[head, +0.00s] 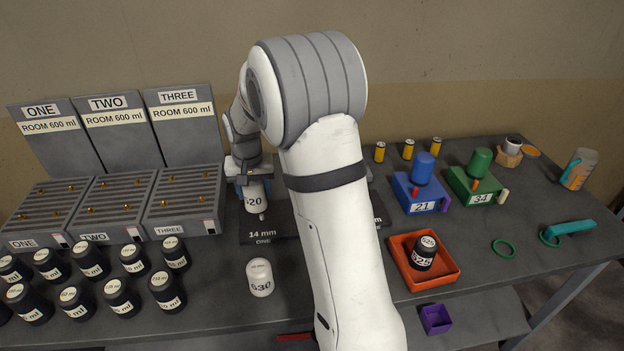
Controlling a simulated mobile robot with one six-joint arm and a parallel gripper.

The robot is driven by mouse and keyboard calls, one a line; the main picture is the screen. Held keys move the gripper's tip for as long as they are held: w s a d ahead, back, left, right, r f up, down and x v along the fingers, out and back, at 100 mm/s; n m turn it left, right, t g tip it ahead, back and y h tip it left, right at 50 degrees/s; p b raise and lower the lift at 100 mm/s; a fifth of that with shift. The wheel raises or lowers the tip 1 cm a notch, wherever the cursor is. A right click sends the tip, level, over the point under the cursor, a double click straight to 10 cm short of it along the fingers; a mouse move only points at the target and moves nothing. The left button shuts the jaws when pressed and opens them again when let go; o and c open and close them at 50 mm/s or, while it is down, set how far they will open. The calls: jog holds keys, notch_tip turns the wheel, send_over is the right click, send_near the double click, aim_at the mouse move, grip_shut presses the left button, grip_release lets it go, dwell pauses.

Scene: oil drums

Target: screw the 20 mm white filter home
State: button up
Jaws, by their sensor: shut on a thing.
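The white filter marked 20 (254,200) is upright in the jaws of my gripper (250,183), which points down and is shut on it. Below it is a dark block labelled "14 mm ONE" (262,237), with a small metal stub showing just under the filter's lower edge. I cannot tell whether the filter touches the stub. My arm hides much of what lies to the right of this block.
A white filter marked 30 (260,277) stands in front of the block. Several black canisters (120,297) stand left, before the grey racks (110,208).

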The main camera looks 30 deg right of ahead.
jog(key=shift+s+d+f+n+b, duration=0.4)
jog(key=shift+d+f, duration=0.3)
jog(key=shift+d, duration=1.9)
jog(key=shift+s+d+f+n+b, duration=0.15)
jog(key=shift+s+d+f+n, duration=0.4)
jog(key=shift+d, duration=2.1)
jog(key=shift+s+d+f+n+b, duration=0.4)
jog(key=shift+d+f, duration=0.45)
jog(key=shift+d, duration=1.75)
jog(key=shift+w+f, duration=0.1)
jog(key=shift+w, duration=0.05)
jog(key=shift+f+b, duration=0.35)
jog(key=shift+f, duration=0.1)
jog(key=shift+f+b, duration=0.5)
jog(key=shift+f+b, duration=0.35)
